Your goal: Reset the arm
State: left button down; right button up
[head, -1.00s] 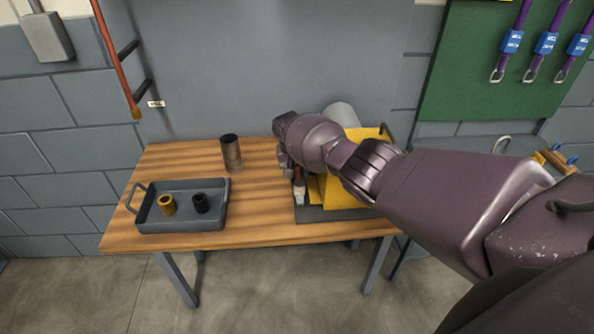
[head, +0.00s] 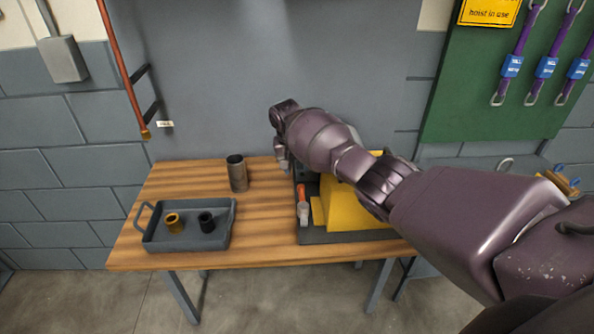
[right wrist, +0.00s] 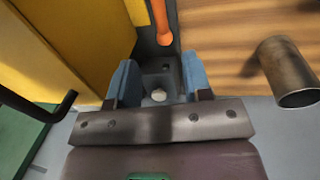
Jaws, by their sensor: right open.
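My right arm reaches in from the right in the head view. Its gripper (head: 282,160) is above the back edge of the workbench, left of the yellow casing (head: 348,208). In the right wrist view the blue fingers of the right gripper (right wrist: 159,82) are apart, with nothing held between them. A dark base with a small pale round spot (right wrist: 158,95) shows beyond the gap. The yellow casing (right wrist: 95,35) fills the upper left there. My arm hides part of the casing in the head view. My left gripper is not in view.
A metal cylinder (head: 237,173) stands on the workbench (head: 270,215). A grey tray (head: 190,241) holds a brass bushing (head: 174,222) and a black bushing (head: 207,222). Bare wood separates tray and base.

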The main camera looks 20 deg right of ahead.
dwell(0.5)
jog(key=w+a+r+n+t+y, duration=0.2)
jog(key=w+a+r+n+t, duration=0.4)
jog(key=w+a+r+t, duration=0.25)
jog(key=s+a+f+n+t+y, duration=0.1)
jog(key=s+f+t, duration=0.15)
jog(key=s, duration=0.25)
jog(key=s+a+f+n+t+y, duration=0.1)
jog(key=s+n+t+y, duration=0.1)
jog(key=s+t, duration=0.3)
jog(key=s+d+f+m+g+h, duration=0.1)
jog(key=s+d+f, duration=0.2)
jog(key=s, duration=0.9)
jog(key=s+d+f+m+g+h, duration=0.1)
jog(key=s+d+f, duration=0.2)
jog(key=s+f, duration=0.7)
jog(key=s+d+f+m+g+h, duration=0.1)
jog(key=s+d+f, duration=0.2)
jog(key=s, duration=1.2)
notch_tip(320, 180, down, 4)
jog(key=shift+s+r+m+g+h+b, duration=0.15)
jog(key=shift+s+m+g+h+b, duration=0.15)
jog(key=shift+s+m+g+b, duration=0.1)
